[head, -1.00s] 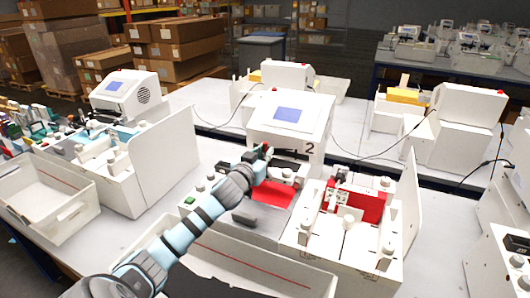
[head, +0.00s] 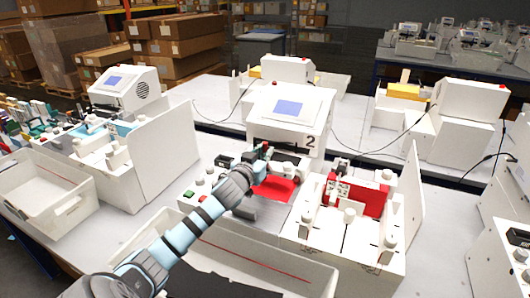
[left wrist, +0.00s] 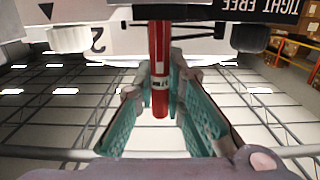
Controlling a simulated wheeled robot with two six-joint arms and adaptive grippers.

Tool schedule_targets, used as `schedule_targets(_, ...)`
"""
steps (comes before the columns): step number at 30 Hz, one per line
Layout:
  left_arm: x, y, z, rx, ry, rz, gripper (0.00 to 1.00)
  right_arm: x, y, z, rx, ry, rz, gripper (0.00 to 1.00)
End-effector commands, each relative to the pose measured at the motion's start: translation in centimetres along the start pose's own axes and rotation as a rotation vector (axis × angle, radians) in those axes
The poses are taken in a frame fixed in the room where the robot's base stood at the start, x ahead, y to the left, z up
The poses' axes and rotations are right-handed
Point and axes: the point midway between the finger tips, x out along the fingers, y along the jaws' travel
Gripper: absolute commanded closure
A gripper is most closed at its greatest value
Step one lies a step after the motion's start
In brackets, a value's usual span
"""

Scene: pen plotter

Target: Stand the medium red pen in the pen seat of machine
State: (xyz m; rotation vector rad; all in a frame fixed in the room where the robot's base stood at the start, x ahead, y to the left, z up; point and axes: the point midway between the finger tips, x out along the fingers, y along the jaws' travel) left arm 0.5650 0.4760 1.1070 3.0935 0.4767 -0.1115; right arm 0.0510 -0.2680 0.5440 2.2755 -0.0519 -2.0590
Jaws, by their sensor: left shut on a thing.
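The red pen (left wrist: 160,75) shows in the left wrist view, where the picture is upside down. It has a pale band and stands about upright between the teal pads of my left gripper (left wrist: 160,100). The gripper is shut on it. My right gripper is not in view.
A red sheet (head: 277,188) lies on the bed below the gripper. A white unit (head: 375,235) with a red block (head: 367,203) stands to the right. A white bin (head: 250,248) is in front. Another machine (head: 125,88) with a tall side panel stands at left.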

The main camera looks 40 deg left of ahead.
Motion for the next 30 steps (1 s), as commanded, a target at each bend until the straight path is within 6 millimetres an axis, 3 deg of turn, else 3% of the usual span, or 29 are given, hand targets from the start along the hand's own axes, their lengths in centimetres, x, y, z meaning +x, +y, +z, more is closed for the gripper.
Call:
schedule_targets(16, 0.1, 0.0, 1.5, 0.0, 0.0, 0.0, 1.0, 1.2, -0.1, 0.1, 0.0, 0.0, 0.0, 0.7)
schedule_targets(17, 0.1, 0.0, 1.4, 0.0, 0.0, 0.0, 0.85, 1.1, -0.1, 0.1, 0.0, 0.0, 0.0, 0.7)
schedule_targets(21, 0.1, 0.0, 1.3, 0.0, 0.0, 0.0, 0.66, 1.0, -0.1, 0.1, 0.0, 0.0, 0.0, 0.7)
schedule_targets(30, -0.1, 0.0, 1.4, 0.001, -0.001, 0.0, 0.66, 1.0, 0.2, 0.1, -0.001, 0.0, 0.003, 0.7)
